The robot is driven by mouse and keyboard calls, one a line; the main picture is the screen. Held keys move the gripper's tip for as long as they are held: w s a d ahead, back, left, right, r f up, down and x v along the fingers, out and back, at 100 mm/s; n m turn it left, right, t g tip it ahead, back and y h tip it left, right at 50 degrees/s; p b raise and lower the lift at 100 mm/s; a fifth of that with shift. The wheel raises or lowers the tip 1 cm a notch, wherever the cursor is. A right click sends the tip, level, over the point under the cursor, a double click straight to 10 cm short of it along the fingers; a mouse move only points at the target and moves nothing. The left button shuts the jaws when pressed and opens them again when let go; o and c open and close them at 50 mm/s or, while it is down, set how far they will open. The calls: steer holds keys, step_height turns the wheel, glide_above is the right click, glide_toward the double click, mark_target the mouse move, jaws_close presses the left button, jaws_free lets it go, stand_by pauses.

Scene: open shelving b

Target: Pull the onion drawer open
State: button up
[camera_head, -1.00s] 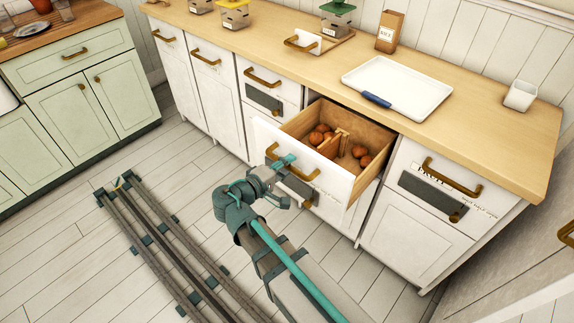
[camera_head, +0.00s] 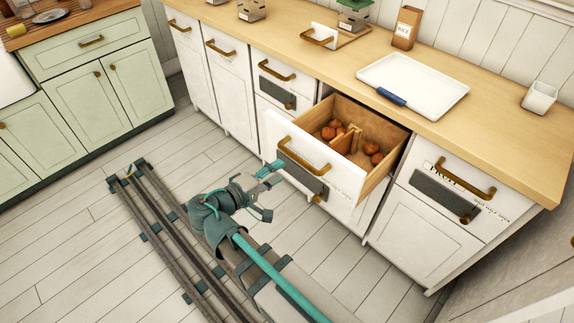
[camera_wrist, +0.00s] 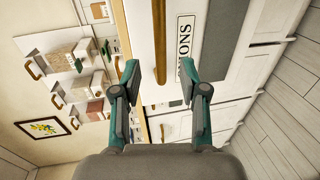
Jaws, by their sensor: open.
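The onion drawer (camera_head: 345,185) stands pulled out from the white counter, with several brown onions (camera_head: 335,131) around a wooden divider inside. Its brass bar handle (camera_head: 303,160) is on the front face. My gripper (camera_head: 272,172) is open and empty, a little in front of the handle and apart from it. In the wrist view, the handle (camera_wrist: 161,45) runs between and beyond the open fingertips (camera_wrist: 160,72). A white label (camera_wrist: 186,50) beside the handle shows part of a word ending in "ONS".
A closed drawer (camera_head: 450,190) is at the right. Floor in front is clear apart from the rail (camera_head: 165,215).

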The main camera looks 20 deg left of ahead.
steer(key=shift+v, duration=1.3)
steer(key=shift+a, duration=0.1)
steer(key=d+f+g+y, duration=0.1)
steer(key=d+f+g, duration=0.15)
steer(key=f, duration=0.45)
steer(key=d+f+g, duration=0.2)
steer(key=f+g, duration=0.1)
steer(key=f, duration=0.5)
steer(key=s+d+f+m+g+p, duration=0.25)
steer(key=d+f+g, duration=0.45)
steer(key=d+f, duration=0.8)
steer(key=s+d+f+m+g+y+p, duration=0.1)
steer(key=s+d+f+m+g, duration=0.3)
steer(key=s+d, duration=0.5)
steer(key=s+d+f+m+g+y+p, duration=0.2)
steer(key=s+d+f+m+g, duration=0.3)
steer(key=d, duration=0.9)
steer(key=s+f+m+y, duration=0.1)
steer(key=s+m, duration=0.1)
steer(key=s, duration=0.1)
steer(key=shift+s+d+f+y, duration=0.2)
steer(key=shift+s+d+y, duration=0.1)
steer(key=shift+s+d, duration=0.1)
